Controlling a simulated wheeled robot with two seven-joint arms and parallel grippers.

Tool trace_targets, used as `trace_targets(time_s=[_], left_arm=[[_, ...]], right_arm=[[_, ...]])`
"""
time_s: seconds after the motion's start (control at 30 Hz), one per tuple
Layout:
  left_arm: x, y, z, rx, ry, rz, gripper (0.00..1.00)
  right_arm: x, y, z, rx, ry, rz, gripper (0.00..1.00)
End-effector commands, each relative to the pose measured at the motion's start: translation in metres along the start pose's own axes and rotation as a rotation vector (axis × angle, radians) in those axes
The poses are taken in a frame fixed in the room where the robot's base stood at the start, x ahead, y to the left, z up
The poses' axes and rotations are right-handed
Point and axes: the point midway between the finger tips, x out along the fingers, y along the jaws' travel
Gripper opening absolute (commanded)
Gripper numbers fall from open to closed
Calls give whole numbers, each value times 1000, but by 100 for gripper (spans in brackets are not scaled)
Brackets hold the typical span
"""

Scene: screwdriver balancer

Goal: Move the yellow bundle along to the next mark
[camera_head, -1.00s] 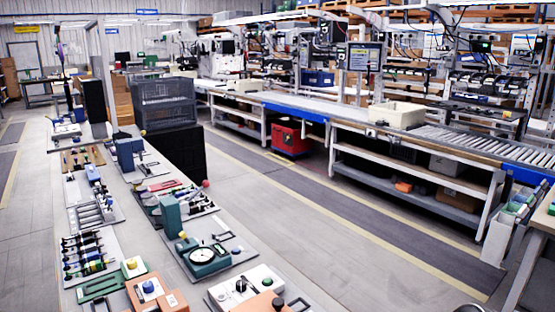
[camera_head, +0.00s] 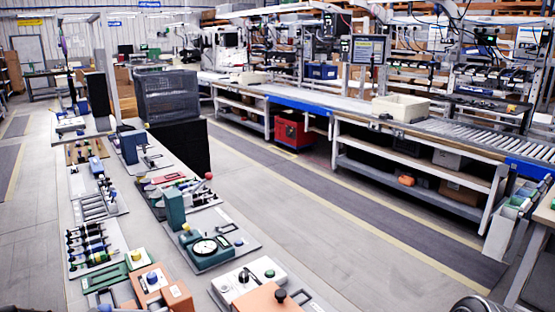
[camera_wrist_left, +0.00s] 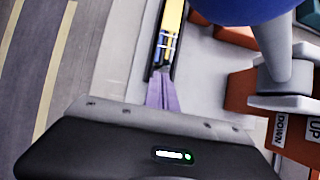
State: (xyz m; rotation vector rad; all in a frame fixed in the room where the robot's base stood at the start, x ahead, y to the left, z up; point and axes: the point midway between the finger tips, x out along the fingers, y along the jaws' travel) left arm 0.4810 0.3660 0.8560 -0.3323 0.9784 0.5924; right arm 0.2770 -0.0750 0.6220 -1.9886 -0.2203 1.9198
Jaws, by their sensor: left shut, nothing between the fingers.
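In the left wrist view, a long yellow piece (camera_wrist_left: 174,22), which looks like the yellow bundle, lies in a narrow dark channel near the top centre. Blue and pale pieces show at its near end. My left gripper (camera_wrist_left: 163,82) shows as narrow purple-grey fingers, closed together, with nothing seen between them. Their tips point at the near end of the channel; I cannot tell whether they touch it. I cannot pick out the bundle or the left gripper in the head view. My right gripper is in neither view.
In the left wrist view, a large blue knob (camera_wrist_left: 245,8) and an orange block marked UP and DOWN (camera_wrist_left: 300,135) stand close on the right. The head view shows a long bench crowded with fixtures, including a green dial unit (camera_head: 207,248). The aisle floor (camera_head: 330,240) is clear.

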Motion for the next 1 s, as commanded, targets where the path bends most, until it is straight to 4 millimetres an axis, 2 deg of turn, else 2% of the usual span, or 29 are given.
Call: trace_targets(time_s=[0.03,0.3,0.7,0.87,1.0], left_arm=[[4,2,-6,2,11,4,0],[-1,2,-15,4,11,3,0],[-4,1,-16,2,12,3,0],[-12,1,-10,2,11,2,0],[-27,0,1,2,6,2,0]], right_arm=[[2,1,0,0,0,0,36],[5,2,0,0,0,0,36],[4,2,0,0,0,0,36],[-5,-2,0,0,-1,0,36],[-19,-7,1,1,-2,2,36]])
